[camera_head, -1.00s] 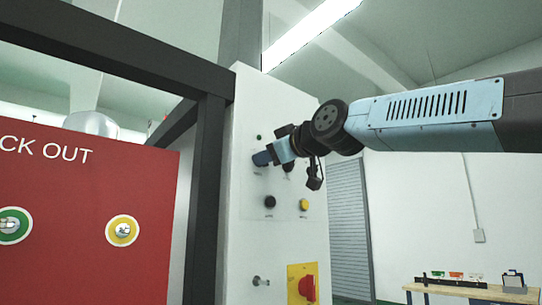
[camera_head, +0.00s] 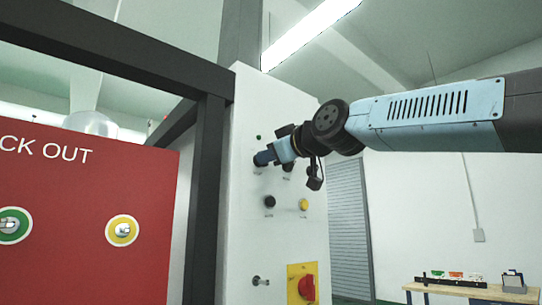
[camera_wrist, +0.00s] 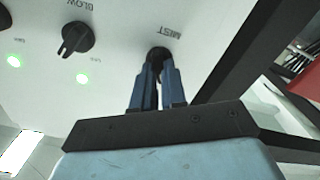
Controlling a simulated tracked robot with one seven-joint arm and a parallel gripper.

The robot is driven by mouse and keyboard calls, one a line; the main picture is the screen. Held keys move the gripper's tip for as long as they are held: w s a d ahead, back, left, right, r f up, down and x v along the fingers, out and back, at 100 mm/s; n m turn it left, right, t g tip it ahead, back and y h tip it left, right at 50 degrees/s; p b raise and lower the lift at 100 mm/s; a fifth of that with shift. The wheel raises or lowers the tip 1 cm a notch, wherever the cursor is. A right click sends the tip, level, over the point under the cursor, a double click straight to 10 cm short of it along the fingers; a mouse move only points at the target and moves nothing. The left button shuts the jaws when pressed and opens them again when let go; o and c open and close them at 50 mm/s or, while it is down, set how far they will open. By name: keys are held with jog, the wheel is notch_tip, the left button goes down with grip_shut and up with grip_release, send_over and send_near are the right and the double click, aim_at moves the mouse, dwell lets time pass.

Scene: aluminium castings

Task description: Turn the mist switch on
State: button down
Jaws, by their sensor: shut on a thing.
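The mist switch (camera_wrist: 157,53) is a black rotary knob on the white panel, beside the label MIST, which reads upside down in the wrist view. My gripper (camera_wrist: 158,75) has its two blue fingers shut on the knob from both sides. The fingers hide most of the knob, so its pointing direction cannot be told. In the head view my gripper (camera_head: 263,158) meets the upper left of the panel and covers the switch.
Lower on the white panel (camera_head: 240,230) are a black knob (camera_head: 269,202), a yellow button (camera_head: 304,204) and a red rotary switch (camera_head: 307,287). A dark frame post (camera_head: 205,200) stands left.

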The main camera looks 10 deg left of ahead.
jog(key=m, duration=1.1)
jog(key=shift+w+d+r+m, duration=0.15)
jog(key=shift+w+m, duration=0.05)
jog(key=shift+m, duration=0.2)
dwell(0.3)
jog(key=c, duration=1.2)
grip_release()
jog(key=v, duration=1.3)
jog(key=shift+s+d, duration=0.2)
jog(key=shift+d, duration=0.1)
